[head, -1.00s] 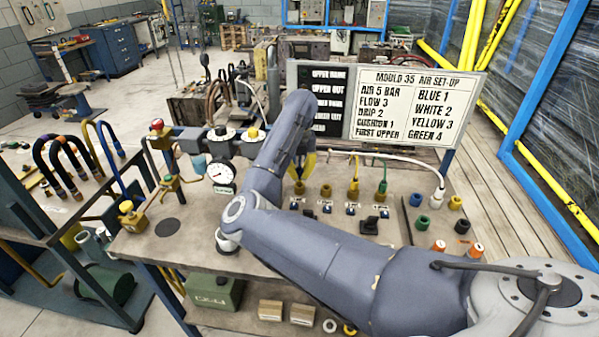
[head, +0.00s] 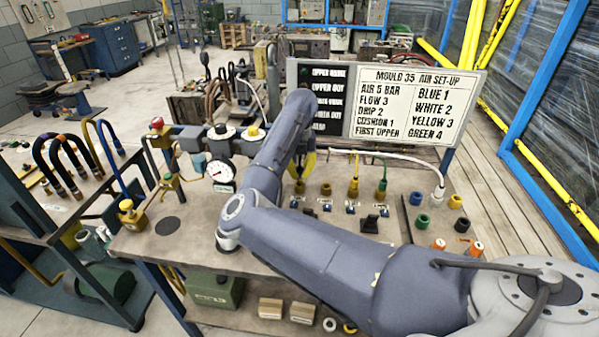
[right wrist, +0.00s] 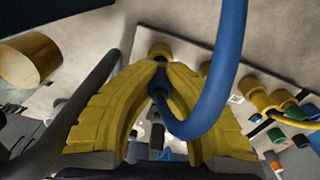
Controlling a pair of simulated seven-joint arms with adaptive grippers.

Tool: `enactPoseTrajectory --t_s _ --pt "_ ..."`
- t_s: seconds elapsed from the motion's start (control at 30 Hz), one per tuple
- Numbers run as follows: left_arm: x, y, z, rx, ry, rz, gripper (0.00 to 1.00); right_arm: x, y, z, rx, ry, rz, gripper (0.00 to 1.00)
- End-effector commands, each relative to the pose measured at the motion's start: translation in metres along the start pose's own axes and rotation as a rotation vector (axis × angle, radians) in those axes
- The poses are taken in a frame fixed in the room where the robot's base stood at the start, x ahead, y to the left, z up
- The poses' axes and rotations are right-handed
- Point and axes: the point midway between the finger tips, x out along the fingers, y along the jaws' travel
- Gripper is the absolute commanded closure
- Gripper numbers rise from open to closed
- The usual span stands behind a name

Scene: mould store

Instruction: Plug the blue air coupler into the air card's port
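My right gripper (head: 308,164) is mostly hidden behind my own arm in the head view. In the right wrist view its yellow fingers (right wrist: 160,72) are shut on the blue coupler (right wrist: 157,84), with a blue hose (right wrist: 229,60) looping from it. A brass port (right wrist: 160,50) lies just beyond the fingertips; whether the coupler touches it is hidden. In the head view this is the leftmost bench port (head: 299,187), with an empty port (head: 325,190) beside it. The air card (head: 416,105) reads "BLUE 1". My left gripper is not in view.
A yellow coupler (head: 353,187) and a green coupler (head: 380,189) stand in ports further right. A white hose (head: 405,159) runs to the right end. Loose coloured caps (head: 422,221) stand at the right. A gauge (head: 220,172) and valves stand at the left.

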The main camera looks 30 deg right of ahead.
Motion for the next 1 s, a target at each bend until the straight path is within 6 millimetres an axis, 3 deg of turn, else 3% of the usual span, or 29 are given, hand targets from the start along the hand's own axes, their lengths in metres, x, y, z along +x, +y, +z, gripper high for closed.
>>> enactPoseTrajectory --t_s 1.0 --pt "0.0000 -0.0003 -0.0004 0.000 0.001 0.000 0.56 0.0092 0.0000 0.0000 0.000 0.000 0.000 1.00"
